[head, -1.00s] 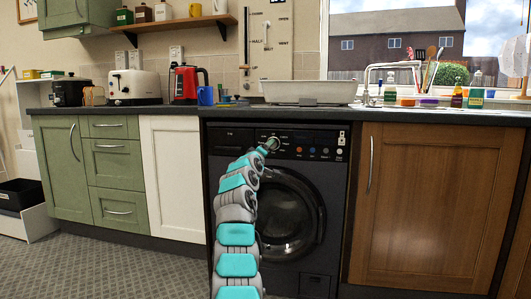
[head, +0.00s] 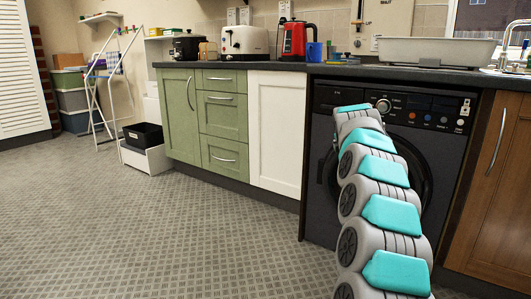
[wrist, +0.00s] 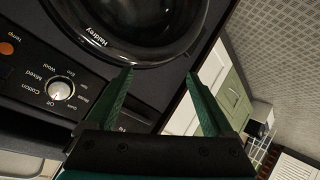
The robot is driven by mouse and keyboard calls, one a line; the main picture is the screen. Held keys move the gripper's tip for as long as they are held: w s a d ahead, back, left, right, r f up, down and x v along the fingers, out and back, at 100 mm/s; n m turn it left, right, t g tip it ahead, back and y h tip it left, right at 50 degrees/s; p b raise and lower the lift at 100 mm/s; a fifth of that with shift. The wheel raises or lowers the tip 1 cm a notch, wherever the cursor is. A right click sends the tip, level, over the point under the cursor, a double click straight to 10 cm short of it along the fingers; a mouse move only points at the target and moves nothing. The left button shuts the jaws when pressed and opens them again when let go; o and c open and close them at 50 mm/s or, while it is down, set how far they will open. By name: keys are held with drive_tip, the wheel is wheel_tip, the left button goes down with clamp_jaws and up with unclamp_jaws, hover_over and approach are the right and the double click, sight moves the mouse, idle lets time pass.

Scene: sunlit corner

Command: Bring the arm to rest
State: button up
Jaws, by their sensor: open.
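My gripper (wrist: 158,74) shows in the wrist view, its two green fingers spread apart with nothing between them. It is in front of the dark washing machine (wrist: 95,62), apart from the round dial (wrist: 61,89) and near the lower rim of the door (wrist: 135,30) as pictured. In the head view my arm rises from the bottom right across the front of the washing machine (head: 325,150). The dial (head: 383,105) shows just right of the arm's top. The gripper itself is hidden there behind the arm links, and much of the machine's door is covered.
A worktop (head: 340,71) runs above the units, bearing a red kettle (head: 295,40), a toaster (head: 244,42) and a pale basin (head: 437,51). Green drawers (head: 222,110) and a white door (head: 276,130) stand left of the machine. The patterned floor (head: 150,235) at left is clear.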

drive_tip(key=s+a+f+g+y, duration=0.1)
drive_tip(key=s+a+f+g, duration=0.2)
drive_tip(key=s, duration=0.6)
drive_tip(key=s+a+f+g+y, duration=0.1)
drive_tip(key=s+a+f, duration=0.1)
drive_tip(key=s+a, duration=0.5)
drive_tip(key=s+a+f+g+y, duration=0.1)
drive_tip(key=s+a+f+y, duration=0.15)
drive_tip(key=s, duration=0.85)
drive_tip(key=s+f+m+g, duration=0.1)
drive_tip(key=s+f+g, duration=0.3)
drive_tip(key=s, duration=1)
drive_tip(key=s+f+m+g, duration=0.1)
drive_tip(key=s+f, duration=0.4)
drive_tip(key=s, duration=0.9)
drive_tip(key=s+f+m+g, duration=0.1)
drive_tip(key=s+f+g, duration=0.3)
drive_tip(key=s, duration=1)
wheel_tip(320, 180, up, 13)
drive_tip(key=t+p, duration=0.1)
drive_tip(key=p, duration=1.3)
drive_tip(key=shift+w+a+h, duration=0.2)
drive_tip(key=shift+w+h, duration=0.25)
